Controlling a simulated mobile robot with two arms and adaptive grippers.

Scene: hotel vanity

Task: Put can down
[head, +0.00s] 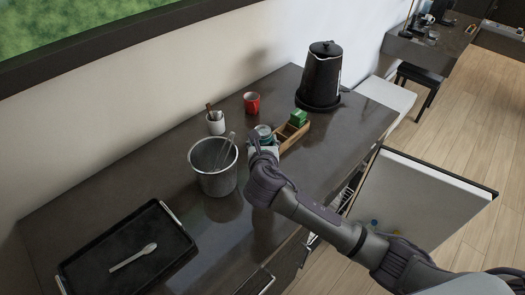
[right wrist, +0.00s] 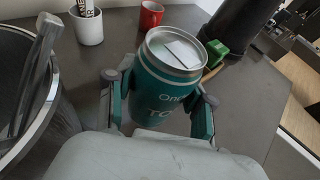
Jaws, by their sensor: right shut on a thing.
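The can (right wrist: 168,85) is teal with a silver lid and white lettering, and shows large in the right wrist view. My right gripper (right wrist: 160,105) is shut on it, one finger on each side. In the head view the can (head: 263,131) shows only its top, with my right gripper (head: 262,150) hiding most of it. It is upright or nearly so, over the dark counter (head: 205,240), between the ice bucket and the wooden box. I cannot tell whether its base touches the counter. My left gripper is not in view.
Close to the can stand a metal ice bucket (head: 215,180) with tongs, a wooden box (head: 292,134) with green packets, a red mug (head: 252,103) and a white cup (head: 216,124). A black kettle (head: 320,78) is behind, a black tray (head: 125,250) at front left. A door (head: 430,195) stands open.

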